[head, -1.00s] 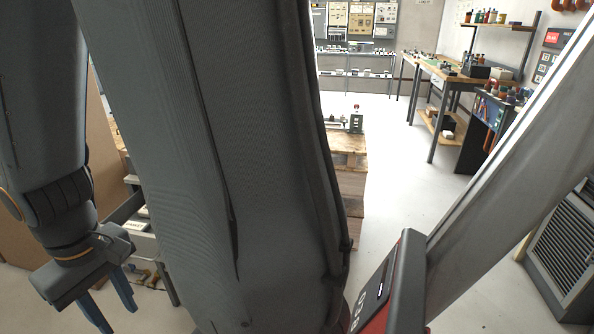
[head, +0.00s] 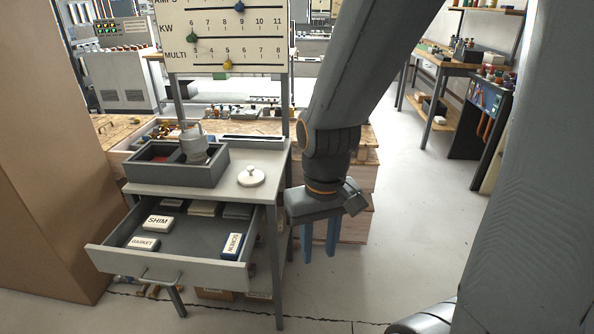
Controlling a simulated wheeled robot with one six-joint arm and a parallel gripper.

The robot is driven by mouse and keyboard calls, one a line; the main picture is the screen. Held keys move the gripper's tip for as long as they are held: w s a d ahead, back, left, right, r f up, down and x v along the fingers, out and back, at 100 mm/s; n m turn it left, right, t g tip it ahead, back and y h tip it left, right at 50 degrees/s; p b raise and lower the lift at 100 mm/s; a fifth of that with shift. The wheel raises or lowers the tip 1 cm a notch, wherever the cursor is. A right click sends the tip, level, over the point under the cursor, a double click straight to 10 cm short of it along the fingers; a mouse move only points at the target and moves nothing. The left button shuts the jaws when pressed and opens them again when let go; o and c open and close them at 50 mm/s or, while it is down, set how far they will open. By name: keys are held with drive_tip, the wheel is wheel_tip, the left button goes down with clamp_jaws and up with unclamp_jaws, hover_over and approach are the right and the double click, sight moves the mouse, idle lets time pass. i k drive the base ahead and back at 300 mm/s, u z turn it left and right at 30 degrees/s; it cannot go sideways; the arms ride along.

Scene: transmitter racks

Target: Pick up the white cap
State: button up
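The white cap (head: 251,177), a round disc with a small knob on top, sits on the right part of the grey table top (head: 231,188). My gripper (head: 319,250) hangs to the right of the table, with its two blue fingers pointing down. The fingers are apart with nothing between them. In the picture the fingertips are lower than the cap and clear of it.
A dark divided box (head: 180,174) with a grey canister stands left of the cap. Below, an open drawer (head: 180,270) holds labelled boxes such as SHIM (head: 157,222). A slider board (head: 228,40) rises behind. Floor is clear at right.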

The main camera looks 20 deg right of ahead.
sight(251, 177)
drive_tip(key=z, duration=0.1)
drive_tip(key=i, duration=1)
